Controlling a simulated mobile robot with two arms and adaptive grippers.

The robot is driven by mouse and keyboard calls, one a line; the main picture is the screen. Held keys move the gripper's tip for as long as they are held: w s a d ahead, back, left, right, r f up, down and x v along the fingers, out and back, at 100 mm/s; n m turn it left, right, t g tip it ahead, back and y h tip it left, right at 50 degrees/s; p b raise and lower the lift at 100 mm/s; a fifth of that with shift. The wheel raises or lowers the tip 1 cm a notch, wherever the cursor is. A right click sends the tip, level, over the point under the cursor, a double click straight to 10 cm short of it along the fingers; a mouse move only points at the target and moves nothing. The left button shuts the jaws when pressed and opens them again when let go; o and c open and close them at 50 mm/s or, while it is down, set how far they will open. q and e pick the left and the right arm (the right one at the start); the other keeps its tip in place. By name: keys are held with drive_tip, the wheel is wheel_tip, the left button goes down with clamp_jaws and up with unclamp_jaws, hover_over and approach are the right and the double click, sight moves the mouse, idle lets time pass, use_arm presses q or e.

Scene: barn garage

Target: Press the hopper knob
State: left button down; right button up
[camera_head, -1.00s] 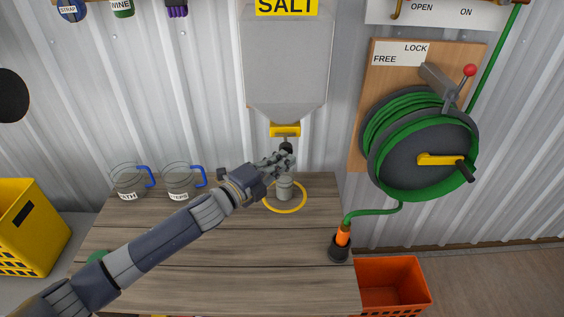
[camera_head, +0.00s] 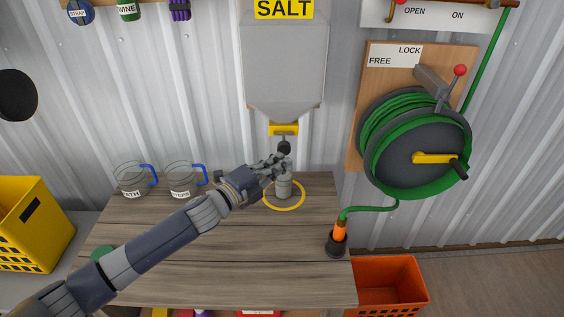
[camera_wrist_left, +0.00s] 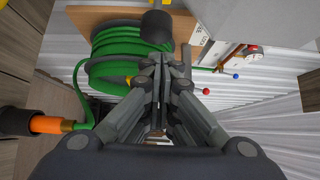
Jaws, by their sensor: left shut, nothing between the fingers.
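The grey hopper (camera_head: 285,65) with the SALT label hangs on the corrugated wall. Below its yellow outlet (camera_head: 283,129) is a dark round knob (camera_head: 284,146). In the left wrist view the knob (camera_wrist_left: 156,26) is a black cylinder ahead of the fingertips, with a small visible gap. My left gripper (camera_head: 284,162) is shut and empty, just under the knob in the head view; its fingers also show in the left wrist view (camera_wrist_left: 165,62). My right gripper is not in view.
Two clear mugs with blue handles (camera_head: 134,181) (camera_head: 181,182) stand left on the wooden bench (camera_head: 230,260). A green hose reel (camera_head: 415,145) hangs at right, its orange nozzle (camera_head: 339,231) in a dark holder. An orange crate (camera_head: 388,285) and a yellow crate (camera_head: 30,225) flank the bench.

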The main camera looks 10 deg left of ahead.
use_arm(q)
drive_tip(key=b+v, duration=0.3)
drive_tip(key=v, duration=0.5)
drive_tip(key=shift+a+f, duration=0.3)
drive_tip(key=shift+a, duration=0.25)
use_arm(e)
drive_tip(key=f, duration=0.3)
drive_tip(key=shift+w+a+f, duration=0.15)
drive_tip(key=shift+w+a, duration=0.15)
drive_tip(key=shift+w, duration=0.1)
